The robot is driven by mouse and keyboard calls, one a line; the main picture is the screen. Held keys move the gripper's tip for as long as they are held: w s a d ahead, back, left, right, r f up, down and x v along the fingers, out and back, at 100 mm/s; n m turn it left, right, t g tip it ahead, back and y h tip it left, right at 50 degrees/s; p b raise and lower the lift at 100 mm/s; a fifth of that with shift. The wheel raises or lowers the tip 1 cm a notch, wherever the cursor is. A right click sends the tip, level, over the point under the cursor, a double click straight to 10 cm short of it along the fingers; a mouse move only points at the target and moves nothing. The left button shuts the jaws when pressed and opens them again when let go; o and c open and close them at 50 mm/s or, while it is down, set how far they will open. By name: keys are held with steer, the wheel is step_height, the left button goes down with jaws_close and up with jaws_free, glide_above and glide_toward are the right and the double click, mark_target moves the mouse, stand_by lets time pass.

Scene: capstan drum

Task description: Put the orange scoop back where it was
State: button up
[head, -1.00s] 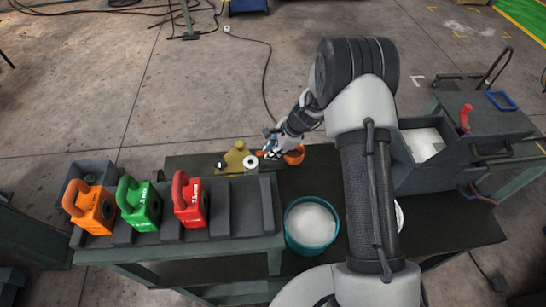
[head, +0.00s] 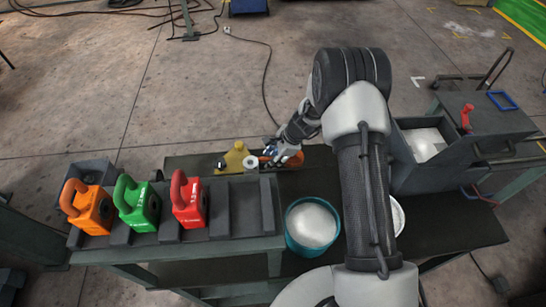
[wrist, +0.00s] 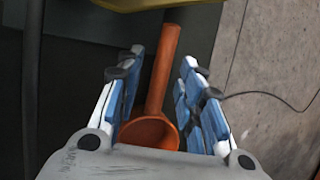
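The orange scoop (wrist: 164,66) lies between the fingers of my gripper (wrist: 160,98) in the wrist view. Its handle points up the picture, away from the palm, and its round cup is nearest the palm. Gaps show on both sides of the handle, so the fingers are open around it and not gripping. In the head view my gripper (head: 276,155) is over the scoop at the far middle of the dark table and hides most of it. How far the fingertips are above the tabletop cannot be told.
A yellow piece (head: 235,157) and a white ring (head: 250,162) sit just left of my gripper. A teal bucket (head: 312,224) of white material is nearer; a grey bin (head: 398,160) is right.

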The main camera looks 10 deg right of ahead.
steer(key=shift+d+r, duration=0.1)
steer(key=shift+r, duration=0.4)
steer(key=p+v, duration=0.2)
steer(key=v, duration=0.9)
steer(key=s+r+n+h, duration=0.1)
steer(key=s+r+n, duration=0.4)
steer(key=r, duration=0.5)
steer(key=s+r+n, duration=0.4)
steer(key=s+r, duration=0.3)
steer(key=r, duration=0.3)
steer(key=s+d+r+n+t+h, duration=0.1)
steer(key=s+r+n, duration=0.2)
steer(key=s, duration=0.7)
steer(key=s+d+r+n+t+h, duration=0.1)
steer(key=s+n, duration=0.4)
steer(key=s, duration=0.5)
step_height(320, 180, up, 2)
steer(key=shift+s+d+r+n+t+h, duration=0.2)
steer(key=shift+d+n+t+h, duration=0.15)
steer(key=shift+d+h, duration=0.35)
